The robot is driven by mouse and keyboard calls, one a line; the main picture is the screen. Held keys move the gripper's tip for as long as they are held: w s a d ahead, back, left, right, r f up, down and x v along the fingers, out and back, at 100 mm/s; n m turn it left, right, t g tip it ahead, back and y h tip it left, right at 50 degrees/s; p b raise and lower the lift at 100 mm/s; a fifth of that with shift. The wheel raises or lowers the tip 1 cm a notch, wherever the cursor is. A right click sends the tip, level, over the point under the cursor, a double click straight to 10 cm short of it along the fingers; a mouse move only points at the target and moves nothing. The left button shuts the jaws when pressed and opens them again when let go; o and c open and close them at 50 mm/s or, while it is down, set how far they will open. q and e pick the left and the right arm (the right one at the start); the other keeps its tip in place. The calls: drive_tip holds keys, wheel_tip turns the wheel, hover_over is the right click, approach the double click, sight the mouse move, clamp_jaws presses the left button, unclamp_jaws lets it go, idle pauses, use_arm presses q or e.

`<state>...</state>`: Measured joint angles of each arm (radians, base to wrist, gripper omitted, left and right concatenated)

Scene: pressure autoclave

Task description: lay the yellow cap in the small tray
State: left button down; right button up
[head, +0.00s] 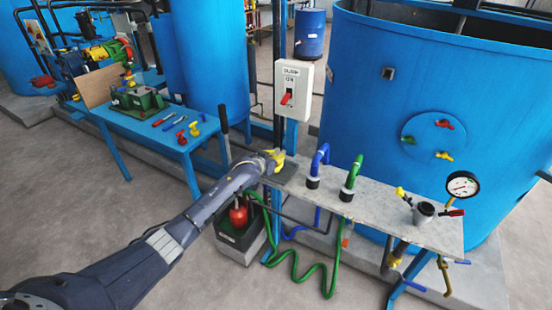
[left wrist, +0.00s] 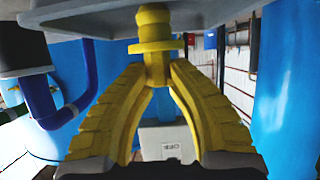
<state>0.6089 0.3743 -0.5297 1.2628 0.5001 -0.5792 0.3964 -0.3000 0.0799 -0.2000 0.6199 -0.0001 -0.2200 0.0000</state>
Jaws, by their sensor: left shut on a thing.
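My left gripper (head: 276,158), with yellow fingers, is at the left end of the grey bench. In the left wrist view it (left wrist: 155,65) is shut on the yellow cap (left wrist: 153,25), which has a knob and a wider flange. A small dark grey tray (head: 287,176) lies on the bench end, right under or beside the gripper. In the left wrist view the tray (left wrist: 90,24) fills the top, beyond the cap. I cannot tell whether the cap touches the tray. In the head view the cap is hard to tell from the yellow fingers. My right gripper is not in view.
A blue bent pipe (head: 319,165) and a green one (head: 352,175) stand on the bench right of the tray. A pressure gauge (head: 462,186) and a dark cup (head: 424,211) are at its right end. A white switch box (head: 293,88) is behind the gripper.

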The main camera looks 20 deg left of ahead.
use_arm(q)
drive_tip(key=shift+f, duration=0.15)
drive_tip(key=c, duration=1.3)
unclamp_jaws()
